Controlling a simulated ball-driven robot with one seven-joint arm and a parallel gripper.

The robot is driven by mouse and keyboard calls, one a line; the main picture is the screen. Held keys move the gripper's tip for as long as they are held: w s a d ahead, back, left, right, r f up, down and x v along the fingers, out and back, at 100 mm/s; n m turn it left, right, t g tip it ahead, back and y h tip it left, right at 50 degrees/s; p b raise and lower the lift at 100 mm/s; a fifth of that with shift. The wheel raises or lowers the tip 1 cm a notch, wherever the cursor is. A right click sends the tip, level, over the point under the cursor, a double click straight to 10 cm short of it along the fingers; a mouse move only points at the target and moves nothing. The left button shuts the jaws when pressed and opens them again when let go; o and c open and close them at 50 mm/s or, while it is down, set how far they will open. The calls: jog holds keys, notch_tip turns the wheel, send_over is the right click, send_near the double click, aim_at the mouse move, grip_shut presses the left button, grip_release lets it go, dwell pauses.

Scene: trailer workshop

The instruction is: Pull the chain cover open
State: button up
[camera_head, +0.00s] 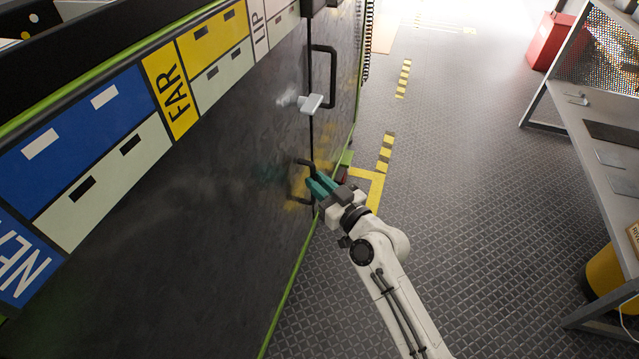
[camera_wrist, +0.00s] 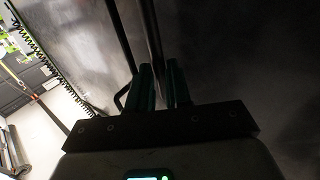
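The chain cover appears to be the large dark, smudged panel (camera_head: 190,190) on the left in the head view; which leaf it is I cannot tell. A black bar handle (camera_head: 303,163) stands out low near its right edge. My gripper (camera_head: 317,186) has teal fingers and is right at this handle, pointing toward the panel. In the wrist view my gripper (camera_wrist: 161,82) shows its fingers a narrow gap apart, in front of the dark surface. A dark bent bar (camera_wrist: 121,97) shows just left of the fingers. Deep shadow hides whether the fingers touch the handle.
A second black handle (camera_head: 331,76) and a pale latch (camera_head: 311,103) sit higher along the seam. Blue, yellow and white drawer fronts (camera_head: 100,100) run above. A grey workbench (camera_head: 590,150) stands at the right. The patterned floor (camera_head: 470,170) between is open.

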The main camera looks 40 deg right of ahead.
grip_shut()
jog(key=shift+s, duration=0.1)
